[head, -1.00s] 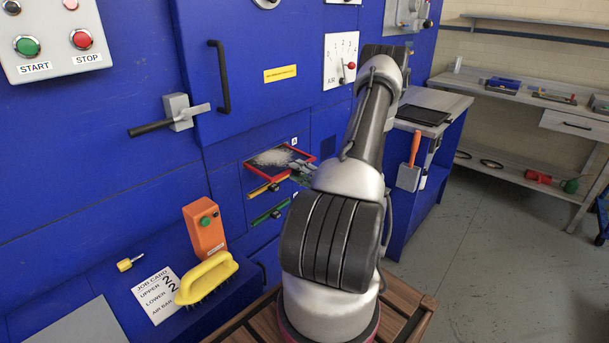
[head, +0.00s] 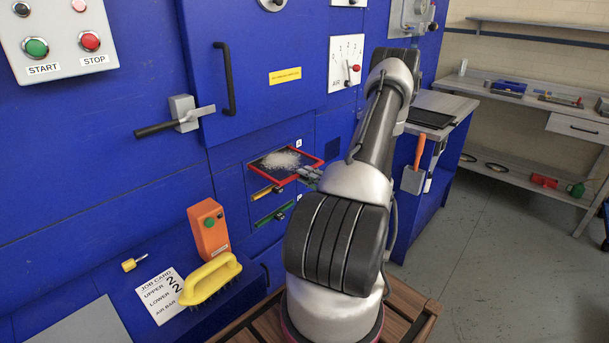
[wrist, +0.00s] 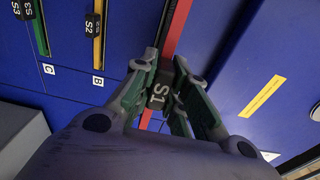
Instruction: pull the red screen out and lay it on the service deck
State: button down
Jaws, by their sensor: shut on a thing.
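The red screen (head: 309,152) is partly out of slot A in the blue machine front, with a pale heap of lint on its dark mesh. In the wrist view its red front bar (wrist: 176,30) runs up from the dark S1 handle (wrist: 157,95). My gripper (wrist: 158,88) is shut on that S1 handle. In the head view my gripper (head: 311,175) is at the screen's front right, partly hidden by my arm. The service deck cannot be identified for certain; a grey-topped blue cabinet (head: 449,102) with a dark flat panel on it stands right of my arm.
Below the screen are the shut yellow S2 screen (head: 264,192) and green S3 screen (head: 273,213). A yellow brush (head: 211,276), an orange box (head: 209,229) and a job card (head: 161,296) sit on the lower left ledge. A scraper (head: 415,170) hangs on the cabinet side.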

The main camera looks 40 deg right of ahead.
jog(key=s, duration=2.5)
jog(key=shift+d, duration=0.35)
dwell(1.9)
jog(key=shift+s, duration=0.15)
